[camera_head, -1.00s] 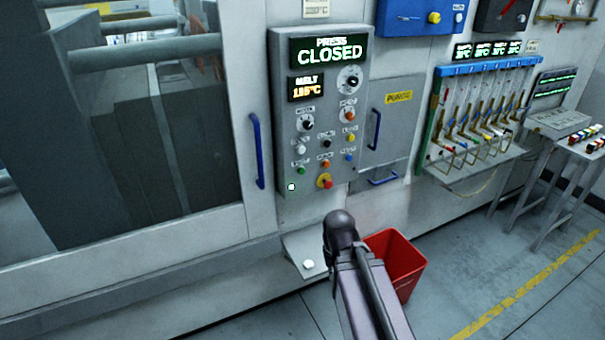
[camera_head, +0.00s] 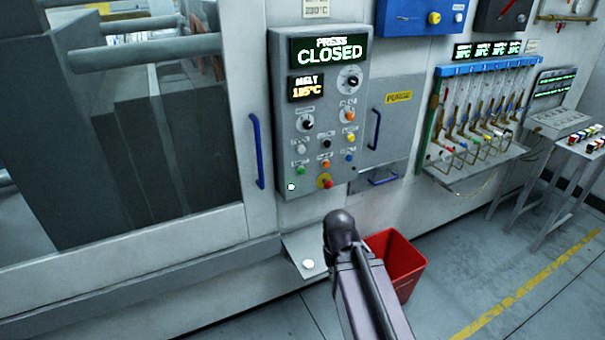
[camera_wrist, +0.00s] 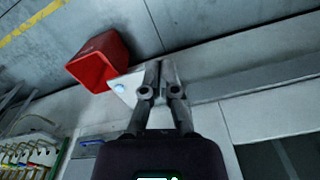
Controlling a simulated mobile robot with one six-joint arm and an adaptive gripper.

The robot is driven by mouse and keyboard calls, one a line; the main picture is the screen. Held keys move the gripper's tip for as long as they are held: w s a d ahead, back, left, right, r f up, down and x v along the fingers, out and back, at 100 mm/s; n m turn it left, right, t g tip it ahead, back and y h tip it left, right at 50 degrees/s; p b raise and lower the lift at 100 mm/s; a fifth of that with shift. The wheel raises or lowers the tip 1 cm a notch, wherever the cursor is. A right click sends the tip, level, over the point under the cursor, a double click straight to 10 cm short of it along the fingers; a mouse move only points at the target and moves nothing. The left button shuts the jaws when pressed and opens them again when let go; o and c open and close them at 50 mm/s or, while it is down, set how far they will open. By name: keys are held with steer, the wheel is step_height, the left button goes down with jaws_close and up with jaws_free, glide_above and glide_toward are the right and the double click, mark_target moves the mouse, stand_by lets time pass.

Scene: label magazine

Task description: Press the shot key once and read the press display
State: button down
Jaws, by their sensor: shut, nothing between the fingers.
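The grey control panel (camera_head: 281,150) stands upright on the machine front. Its press display (camera_head: 328,50) reads "PRESS CLOSED" in pale letters. Several coloured keys and knobs sit below; their labels are too small to read, so I cannot tell which is the shot key. My gripper (camera_wrist: 161,68) is shut and empty in the wrist view, pointing over the small ledge near the floor, apart from the panel. My arm hides it in the head view.
A melt display (camera_head: 306,87) glows orange, its digits unclear. A red bin (camera_head: 405,262) stands on the floor beside a low ledge (camera_head: 298,248) with a white round button (camera_head: 308,264). A blue handle (camera_head: 257,151) is left of the panel.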

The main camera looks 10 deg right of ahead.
mark_target(302, 171)
steer(key=w+d+f+n+t+h+b, duration=0.1)
steer(key=w+d+n+t+h+b, duration=0.25)
steer(key=w, duration=0.55)
steer(key=w+d+n+t+h+b, duration=0.2)
steer(key=w+n+t+b, duration=0.15)
steer(key=w, duration=0.65)
steer(key=w+a+r+n+t+b, duration=0.2)
steer(key=w+n+t, duration=0.1)
steer(key=w+n, duration=0.3)
steer(key=w+a+r+n+t+h+b, duration=0.1)
steer(key=w+a+r+n+t, duration=0.1)
steer(key=w+n, duration=0.4)
steer(key=shift+w+a+r+t+b, duration=0.35)
steer(key=shift+w+t, duration=0.55)
steer(key=shift+w, duration=0.35)
steer(key=shift+w+d, duration=0.1)
steer(key=shift+w, duration=0.05)
steer(key=shift+w+a, duration=0.45)
steer(key=shift+w, duration=0.9)
steer(key=shift+w+a, duration=0.45)
steer(key=shift+w, duration=0.9)
steer(key=shift+w+a, duration=0.45)
steer(key=shift+w, duration=0.9)
